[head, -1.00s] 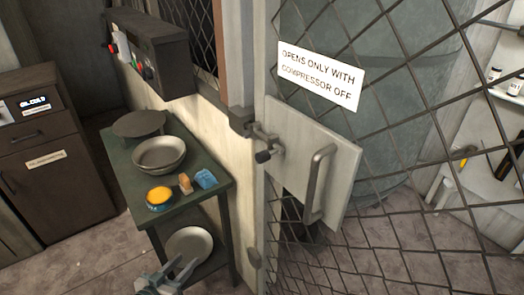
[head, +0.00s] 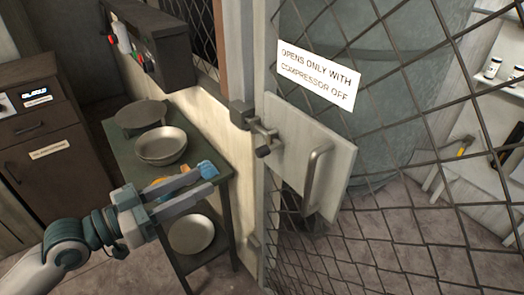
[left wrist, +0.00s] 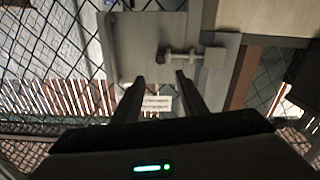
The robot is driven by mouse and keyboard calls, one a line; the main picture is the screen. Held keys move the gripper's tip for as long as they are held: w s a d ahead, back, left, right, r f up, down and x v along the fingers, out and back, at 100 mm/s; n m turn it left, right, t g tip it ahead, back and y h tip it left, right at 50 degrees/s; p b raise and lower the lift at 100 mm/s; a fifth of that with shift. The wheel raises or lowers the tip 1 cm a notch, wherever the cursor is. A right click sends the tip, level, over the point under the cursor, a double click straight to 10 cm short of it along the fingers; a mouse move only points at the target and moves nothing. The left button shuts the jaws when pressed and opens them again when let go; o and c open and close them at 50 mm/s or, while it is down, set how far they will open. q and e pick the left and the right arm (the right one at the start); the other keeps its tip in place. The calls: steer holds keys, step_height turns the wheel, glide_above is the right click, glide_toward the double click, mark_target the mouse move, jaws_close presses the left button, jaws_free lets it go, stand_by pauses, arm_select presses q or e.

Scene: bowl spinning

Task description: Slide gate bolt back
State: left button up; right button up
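The gate bolt (head: 263,138) is a dark metal rod with a round knob, at the left edge of the light plate (head: 312,165) on the mesh gate. It also shows in the left wrist view (left wrist: 181,56), upside down, beyond my fingers. My left gripper (head: 206,179) is open and empty, lower left of the bolt and apart from it. In the left wrist view its two fingers (left wrist: 160,84) stand apart with nothing between them. A vertical handle (head: 315,180) is on the plate, right of the bolt. My right gripper is not in view.
A green side table (head: 130,150) with a grey bowl (head: 160,145) and a blue item (head: 203,168) stands left of the gate, behind my left arm. A control box (head: 152,45) hangs above it. A white sign (head: 318,74) is above the plate. Wire mesh surrounds it.

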mark_target(258, 154)
arm_select(q)
steer(key=shift+d, duration=0.1)
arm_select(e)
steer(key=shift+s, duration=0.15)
